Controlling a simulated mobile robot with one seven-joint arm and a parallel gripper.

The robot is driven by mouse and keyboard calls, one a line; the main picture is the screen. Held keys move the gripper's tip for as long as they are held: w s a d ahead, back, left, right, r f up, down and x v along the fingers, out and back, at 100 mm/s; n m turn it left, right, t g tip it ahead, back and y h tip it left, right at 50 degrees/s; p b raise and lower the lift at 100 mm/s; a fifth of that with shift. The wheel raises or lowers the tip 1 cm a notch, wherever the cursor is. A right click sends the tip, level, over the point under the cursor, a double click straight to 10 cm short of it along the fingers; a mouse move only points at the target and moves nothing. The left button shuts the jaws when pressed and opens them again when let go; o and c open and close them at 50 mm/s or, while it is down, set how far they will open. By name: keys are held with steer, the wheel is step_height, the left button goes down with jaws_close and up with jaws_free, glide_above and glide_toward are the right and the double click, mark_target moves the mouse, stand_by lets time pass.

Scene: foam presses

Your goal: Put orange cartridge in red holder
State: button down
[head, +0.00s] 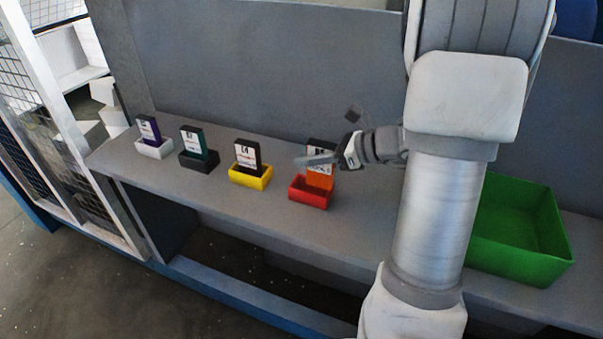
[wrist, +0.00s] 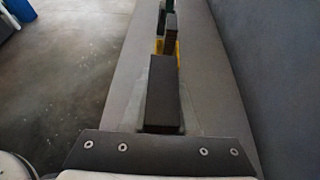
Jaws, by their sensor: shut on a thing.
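The orange cartridge (head: 320,179) is upright, with a black top, a white label and an orange lower part. In the head view it overlaps the back right of the red holder (head: 310,195). I cannot tell whether its base is seated inside or slightly above or behind the holder. My gripper (head: 325,160) reaches in from the right and is shut on the cartridge. The wrist view shows the cartridge's dark top (wrist: 163,92) between the fingers. The red holder is hidden in the wrist view.
To the left stand a yellow holder (head: 250,180), a black holder (head: 198,163) and a white holder (head: 154,151), each with a cartridge. A green bin (head: 520,262) stands right of my arm. A grey wall panel (head: 270,75) rises behind the shelf.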

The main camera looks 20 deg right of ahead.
steer(key=shift+w+a+f+b, duration=0.15)
steer(key=shift+w+f, duration=0.4)
steer(key=shift+f, duration=0.45)
steer(key=shift+w+a+f+b, duration=0.15)
steer(key=shift+w+f, duration=0.45)
steer(key=shift+f, duration=0.4)
steer(key=shift+w+f+b, duration=0.15)
steer(key=shift+w+f, duration=0.4)
steer(key=shift+f, duration=0.45)
steer(key=shift+f, duration=0.1)
steer(key=shift+f, duration=0.15)
steer(key=c, duration=0.7)
jaws_free()
steer(key=shift+r, duration=0.2)
